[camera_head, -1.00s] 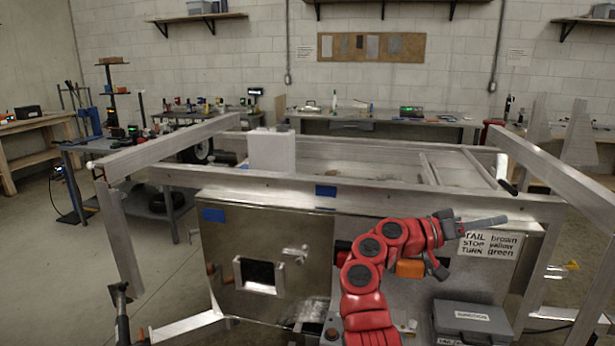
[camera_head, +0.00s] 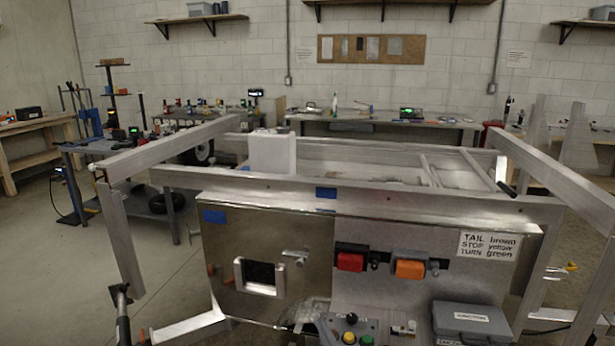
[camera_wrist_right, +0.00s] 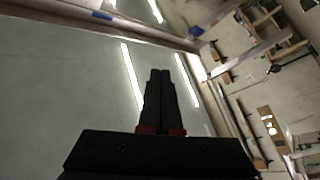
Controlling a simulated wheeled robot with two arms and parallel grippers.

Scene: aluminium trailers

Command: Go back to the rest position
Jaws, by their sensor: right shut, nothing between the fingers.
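My right gripper shows only in the right wrist view (camera_wrist_right: 158,75), its two dark fingers together and empty. No arm of mine shows in the head view now. The aluminium trailer (camera_head: 420,205) stands in front of me in the head view, with its panel facing me. The red lamp (camera_head: 351,261) and the orange lamp (camera_head: 410,269) are mounted side by side on that panel, both uncovered. My left gripper is not in view.
A white label (camera_head: 489,246) sits right of the lamps. A white container (camera_head: 272,152) stands on the trailer frame. Side rails slant out on both sides.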

